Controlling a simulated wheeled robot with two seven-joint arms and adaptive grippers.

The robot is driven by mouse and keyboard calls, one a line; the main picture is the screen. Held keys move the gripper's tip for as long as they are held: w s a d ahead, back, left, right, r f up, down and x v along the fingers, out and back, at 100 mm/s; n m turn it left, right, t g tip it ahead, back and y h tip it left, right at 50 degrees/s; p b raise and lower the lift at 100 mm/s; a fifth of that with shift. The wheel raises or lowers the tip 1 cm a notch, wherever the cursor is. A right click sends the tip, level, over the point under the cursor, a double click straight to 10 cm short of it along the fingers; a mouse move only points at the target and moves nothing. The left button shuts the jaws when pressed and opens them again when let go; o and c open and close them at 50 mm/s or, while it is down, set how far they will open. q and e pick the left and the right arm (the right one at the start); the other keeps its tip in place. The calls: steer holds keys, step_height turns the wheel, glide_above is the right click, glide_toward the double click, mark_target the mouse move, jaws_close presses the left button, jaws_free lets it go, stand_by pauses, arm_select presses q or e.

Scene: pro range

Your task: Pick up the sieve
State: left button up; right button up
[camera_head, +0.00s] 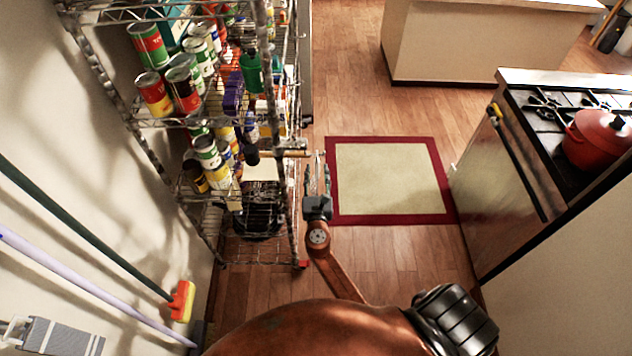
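I cannot clearly make out a sieve. A dark, rounded, mesh-like item (258,216) sits low in the wire rack and may be it, but wires and shadow partly hide it. My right gripper (316,178) is just right of the rack's front post, over the wood floor. Its two fingers point away from me and stand apart, with nothing visible between them. A light wooden handle (283,154) sticks out of the rack just beyond the fingertips; what it belongs to is unclear. My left gripper is not in view.
The wire rack (152,122) holds several cans (148,45) and bottles. Brooms (85,230) lean at the left wall. A red-bordered mat (390,180) lies on open floor. A stove with a red pot (597,140) stands at right, a counter (470,45) behind.

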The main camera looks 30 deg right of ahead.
steer(key=shift+c, duration=0.2)
jaws_close()
stand_by(0.6)
